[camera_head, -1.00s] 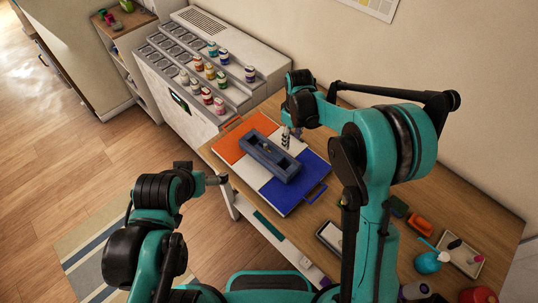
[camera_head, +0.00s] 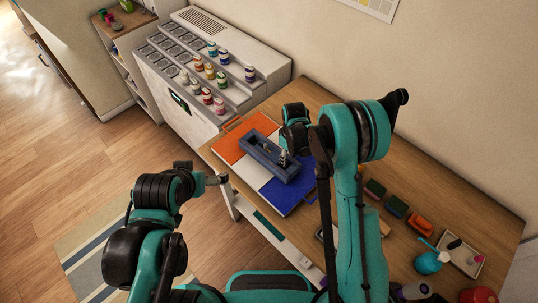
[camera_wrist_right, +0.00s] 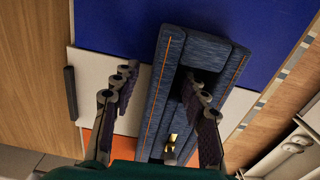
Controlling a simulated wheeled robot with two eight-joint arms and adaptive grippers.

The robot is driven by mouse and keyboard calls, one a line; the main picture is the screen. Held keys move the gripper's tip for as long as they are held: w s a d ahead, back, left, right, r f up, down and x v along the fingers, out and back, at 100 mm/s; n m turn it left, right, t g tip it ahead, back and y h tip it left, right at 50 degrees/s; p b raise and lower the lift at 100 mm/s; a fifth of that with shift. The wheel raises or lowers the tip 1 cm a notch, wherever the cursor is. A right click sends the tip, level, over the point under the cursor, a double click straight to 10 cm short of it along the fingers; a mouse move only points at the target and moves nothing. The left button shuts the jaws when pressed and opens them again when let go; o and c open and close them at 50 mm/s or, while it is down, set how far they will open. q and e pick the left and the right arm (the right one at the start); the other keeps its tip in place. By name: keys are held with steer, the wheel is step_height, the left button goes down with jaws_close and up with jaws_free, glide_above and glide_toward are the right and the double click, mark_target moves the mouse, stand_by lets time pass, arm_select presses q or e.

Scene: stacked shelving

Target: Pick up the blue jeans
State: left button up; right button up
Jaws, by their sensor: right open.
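The folded blue jeans (camera_head: 262,155) lie on the board of orange, white and blue panels (camera_head: 297,196) on the wooden table. In the right wrist view the jeans (camera_wrist_right: 165,85) show as a dark blue denim block with orange stitching and a gap down its middle. My right gripper (camera_head: 283,158) is over the near right part of the jeans. In the right wrist view its open fingers (camera_wrist_right: 165,90) lie on either side of the jeans' left strip, one over the white panel and one over the middle gap. I cannot tell how deep they reach. My left gripper (camera_head: 217,179) is beside the table's left edge, away from the jeans; its jaws are too small to judge.
A white rack with several small jars (camera_head: 215,75) stands behind the table at the left. Colored blocks (camera_head: 396,206), a teal round bottle (camera_head: 428,262) and a tray (camera_head: 460,255) are on the table's right side.

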jaws_close()
step_height(320, 180, up, 10)
steer(key=shift+r, duration=0.1)
stand_by(0.5)
steer(key=shift+f, duration=0.3)
steer(key=shift+f, duration=4.65)
steer(key=shift+c, duration=1.6)
jaws_free()
